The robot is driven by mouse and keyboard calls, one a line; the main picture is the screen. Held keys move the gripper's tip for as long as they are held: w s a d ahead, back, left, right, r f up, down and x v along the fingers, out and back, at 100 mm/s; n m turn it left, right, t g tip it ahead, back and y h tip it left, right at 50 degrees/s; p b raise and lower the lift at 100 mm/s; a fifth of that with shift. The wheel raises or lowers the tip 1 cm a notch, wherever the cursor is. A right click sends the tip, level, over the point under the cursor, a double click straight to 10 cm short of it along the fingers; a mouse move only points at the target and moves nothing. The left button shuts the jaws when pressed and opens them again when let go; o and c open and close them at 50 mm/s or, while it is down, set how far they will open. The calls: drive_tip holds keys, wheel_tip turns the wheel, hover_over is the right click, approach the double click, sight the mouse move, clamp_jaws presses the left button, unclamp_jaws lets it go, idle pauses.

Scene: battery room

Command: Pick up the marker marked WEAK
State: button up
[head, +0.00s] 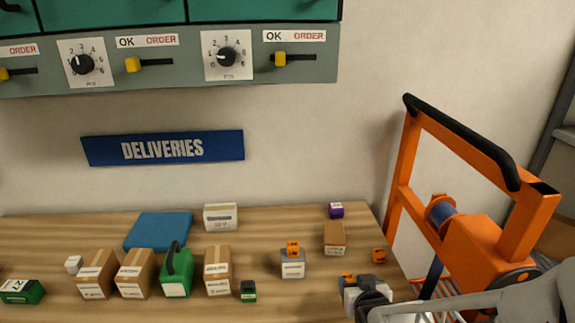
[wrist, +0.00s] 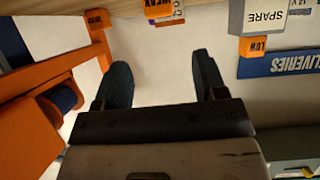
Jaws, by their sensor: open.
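An orange marker reading WEAK (wrist: 163,9) shows at the top edge of the wrist view, its text upside down. It lies ahead of the fingers, between their lines and apart from them. It seems to be the orange marker (head: 347,278) beside my gripper (head: 372,290) in the head view, partly hidden, on or against a pale block. A marker reading LOW (wrist: 253,46) sits on the grey box marked SPARE (wrist: 272,17); the head view shows it too (head: 292,247). A third orange marker (head: 379,255) is at the right. My gripper (wrist: 160,75) is open and empty.
An orange frame with a winch (head: 470,215) stands close on the right. A cardboard box (head: 335,238) and a purple block (head: 336,210) are behind my gripper. Boxes and a green can (head: 176,270) fill the bench's left; clear wood lies between the groups.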

sight(348, 280)
drive_tip(key=f+t, duration=0.1)
drive_tip(key=s+f+t, duration=0.1)
drive_tip(key=f, duration=0.1)
drive_tip(key=shift+s+a+f+t, duration=0.1)
drive_tip(key=shift+s+f+t, duration=0.5)
drive_tip(key=shift+t, duration=0.2)
drive_tip(key=shift+w, duration=0.1)
drive_tip(key=shift+w+f, duration=0.25)
drive_tip(key=shift+w, duration=1)
drive_tip(key=shift+w, duration=0.1)
drive_tip(key=shift+w+f, duration=0.2)
drive_tip(key=shift+w, duration=1.05)
drive_tip(key=shift+w+f, duration=0.2)
drive_tip(key=shift+w, duration=1)
drive_tip(key=c, duration=1)
